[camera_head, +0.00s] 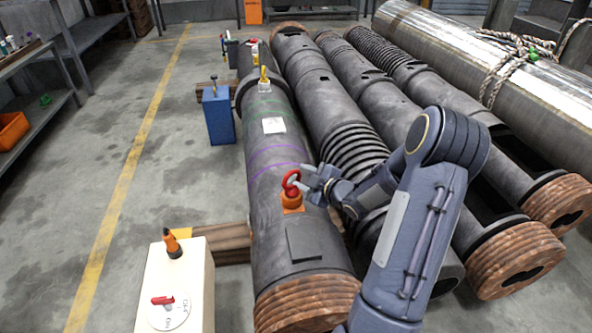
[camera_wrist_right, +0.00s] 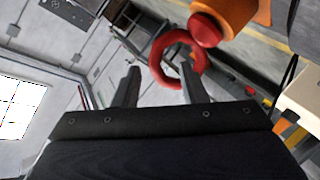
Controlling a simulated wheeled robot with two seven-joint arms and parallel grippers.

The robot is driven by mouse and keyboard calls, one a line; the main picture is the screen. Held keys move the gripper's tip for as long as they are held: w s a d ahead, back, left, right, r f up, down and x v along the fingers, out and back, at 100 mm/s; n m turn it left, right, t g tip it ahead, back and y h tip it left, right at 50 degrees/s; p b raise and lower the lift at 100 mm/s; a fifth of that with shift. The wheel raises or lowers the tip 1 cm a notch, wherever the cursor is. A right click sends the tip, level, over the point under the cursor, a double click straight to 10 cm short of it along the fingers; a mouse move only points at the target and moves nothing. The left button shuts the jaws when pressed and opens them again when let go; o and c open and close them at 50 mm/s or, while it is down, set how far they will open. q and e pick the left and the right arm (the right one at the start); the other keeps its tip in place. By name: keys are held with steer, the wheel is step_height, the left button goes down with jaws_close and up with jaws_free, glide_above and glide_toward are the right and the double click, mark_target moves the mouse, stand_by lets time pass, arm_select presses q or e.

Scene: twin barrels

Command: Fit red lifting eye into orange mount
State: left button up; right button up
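The red lifting eye (camera_head: 291,181) stands at the orange mount (camera_head: 292,202) on top of the near dark barrel. In the right wrist view, the ring of the lifting eye (camera_wrist_right: 157,57) shows with its red collar against the orange mount (camera_wrist_right: 241,12). I cannot tell how deep it sits. My right gripper (camera_head: 305,180) is beside the ring, coming from the right. In the wrist view its two fingers (camera_wrist_right: 160,82) are spread apart. The right-hand finger overlaps the ring's opening; I cannot tell whether it touches. My left gripper is not in view.
A white stand (camera_head: 178,290) with an orange-tipped tool and a red switch is at the near left. A blue box (camera_head: 218,116) stands left of the barrel. More long dark barrels (camera_head: 340,130) lie to the right. The floor at left is open.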

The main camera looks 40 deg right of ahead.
steer(key=shift+v, duration=1.2)
